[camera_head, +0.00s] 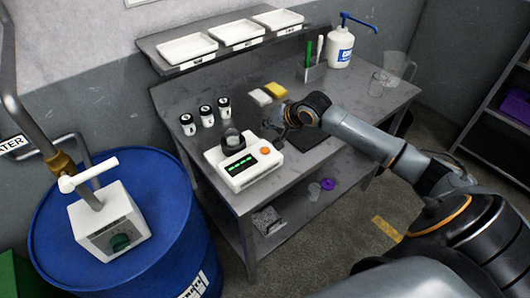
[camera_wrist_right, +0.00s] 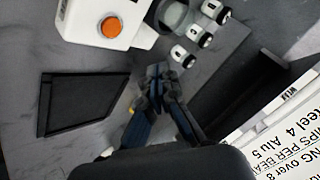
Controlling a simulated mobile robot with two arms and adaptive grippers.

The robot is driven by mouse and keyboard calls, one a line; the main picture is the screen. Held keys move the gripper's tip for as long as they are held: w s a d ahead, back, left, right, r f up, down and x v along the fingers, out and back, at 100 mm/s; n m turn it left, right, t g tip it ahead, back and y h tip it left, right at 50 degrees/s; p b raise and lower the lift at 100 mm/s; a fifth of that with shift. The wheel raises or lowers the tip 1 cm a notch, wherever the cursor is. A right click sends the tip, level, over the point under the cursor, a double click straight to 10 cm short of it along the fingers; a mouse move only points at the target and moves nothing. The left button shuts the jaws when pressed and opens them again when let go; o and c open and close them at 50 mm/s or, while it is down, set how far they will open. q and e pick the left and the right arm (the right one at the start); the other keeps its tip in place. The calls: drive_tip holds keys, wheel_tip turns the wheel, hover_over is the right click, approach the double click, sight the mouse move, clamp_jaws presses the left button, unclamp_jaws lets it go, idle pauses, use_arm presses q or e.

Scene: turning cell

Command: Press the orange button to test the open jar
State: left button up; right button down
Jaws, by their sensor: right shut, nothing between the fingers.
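The white tester (camera_head: 250,176) with a green display stands on the grey bench. Its orange button (camera_head: 265,150) is on the right of its face; the button also shows in the right wrist view (camera_wrist_right: 110,27). A glass jar (camera_head: 232,139) sits in the round holder on top of the tester, and part of it shows in the right wrist view (camera_wrist_right: 172,16). My right gripper (camera_head: 277,124) is shut and empty, beside the tester and apart from the button. In the right wrist view its fingertips (camera_wrist_right: 160,75) are together, to the lower right of the button. My left gripper is out of view.
Several small jars with dark and white parts, one here (camera_head: 206,116), stand left of the tester. A black mat (camera_head: 308,138) lies to its right. Sponges (camera_head: 275,90), a pump bottle (camera_head: 341,48) and a clear jug (camera_head: 397,68) are farther back. A blue drum (camera_head: 150,220) stands left of the bench.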

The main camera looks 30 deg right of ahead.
drive_tip(key=b, duration=0.6)
hover_over(262, 148)
drive_tip(key=s, duration=0.2)
drive_tip(key=f, duration=0.5)
drive_tip(key=shift+s+d+f, duration=0.1)
drive_tip(key=shift+d+f, duration=0.2)
drive_tip(key=shift+f, duration=1)
drive_tip(key=shift+f, duration=0.1)
drive_tip(key=shift+f, duration=0.25)
drive_tip(key=shift+f, duration=0.5)
drive_tip(key=shift+p, duration=0.3)
